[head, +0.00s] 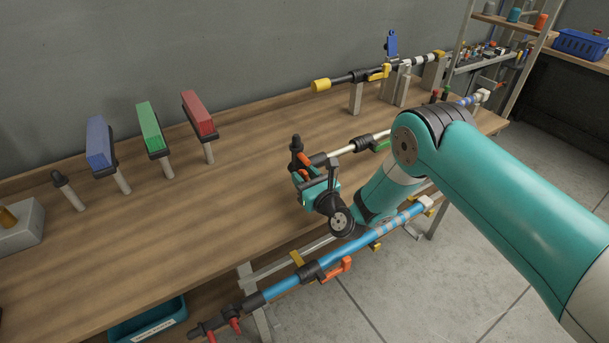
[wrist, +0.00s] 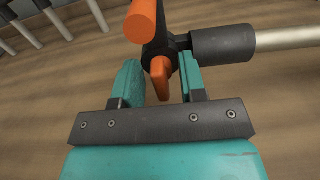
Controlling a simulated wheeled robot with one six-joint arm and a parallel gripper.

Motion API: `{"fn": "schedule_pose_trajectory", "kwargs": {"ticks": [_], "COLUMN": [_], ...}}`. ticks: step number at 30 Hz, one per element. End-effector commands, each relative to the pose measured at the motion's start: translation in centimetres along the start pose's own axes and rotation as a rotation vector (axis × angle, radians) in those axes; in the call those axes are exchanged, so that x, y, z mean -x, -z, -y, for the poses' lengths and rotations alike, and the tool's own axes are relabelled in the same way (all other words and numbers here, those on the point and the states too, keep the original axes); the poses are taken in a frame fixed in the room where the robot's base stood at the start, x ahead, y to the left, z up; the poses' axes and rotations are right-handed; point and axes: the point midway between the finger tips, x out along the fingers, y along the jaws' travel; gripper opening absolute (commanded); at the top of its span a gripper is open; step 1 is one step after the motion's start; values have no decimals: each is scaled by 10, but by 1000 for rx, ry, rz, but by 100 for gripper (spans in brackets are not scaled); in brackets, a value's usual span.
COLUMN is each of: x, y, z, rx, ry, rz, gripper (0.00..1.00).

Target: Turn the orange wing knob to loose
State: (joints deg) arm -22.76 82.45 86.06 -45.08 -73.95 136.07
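The orange wing knob (wrist: 160,75) sits on a black hub at the end of a pale pole (wrist: 288,38) in the wrist view. One wing points up and the other points down between my fingers.
A blue pole (head: 370,240) with an orange lever (head: 338,269) runs along the bench's front edge. Blue (head: 99,143), green (head: 150,126) and red (head: 199,113) blocks stand on posts at the left. A yellow-tipped pole (head: 322,85) lies behind.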

Motion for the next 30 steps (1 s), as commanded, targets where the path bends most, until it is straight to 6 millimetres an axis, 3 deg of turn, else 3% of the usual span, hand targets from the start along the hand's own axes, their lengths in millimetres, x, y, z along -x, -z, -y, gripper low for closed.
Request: {"fn": "schedule_pose_trajectory", "kwargs": {"ticks": [6, 12, 23, 30], "x": [0, 0, 0, 0], "y": [0, 0, 1, 2], "z": [0, 0, 0, -1], "rx": [0, 0, 50, 201], "ry": [0, 0, 0, 0], "rz": [0, 0, 1, 1], "gripper": [38, 0, 0, 0]}}
